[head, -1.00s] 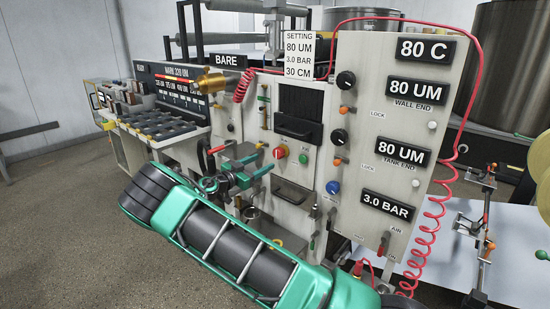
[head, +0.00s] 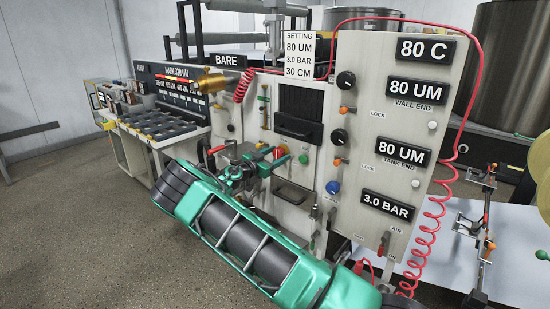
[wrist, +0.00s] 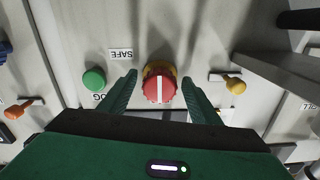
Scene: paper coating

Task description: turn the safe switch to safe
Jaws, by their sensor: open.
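The safe switch (wrist: 159,86) is a red round knob with a white bar on a yellow base. In the wrist view it sits between my two fingers, its bar running nearly up and down the picture. In the head view the switch (head: 282,151) shows only partly behind my fingertips. My gripper (wrist: 159,79) is open, with a finger on each side of the knob and small visible gaps; contact cannot be told. My gripper (head: 269,159) also shows in the head view, in front of the panel. An upside-down SAFE label (wrist: 121,55) lies up and left of the knob.
A green button (wrist: 94,78) is left of the switch, and a yellow lever (wrist: 234,85) is right of it. A grey ledge (wrist: 285,75) juts out at the right. In the head view, the panel with readouts (head: 395,150) and a coiled red hose (head: 432,225) stand to the right.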

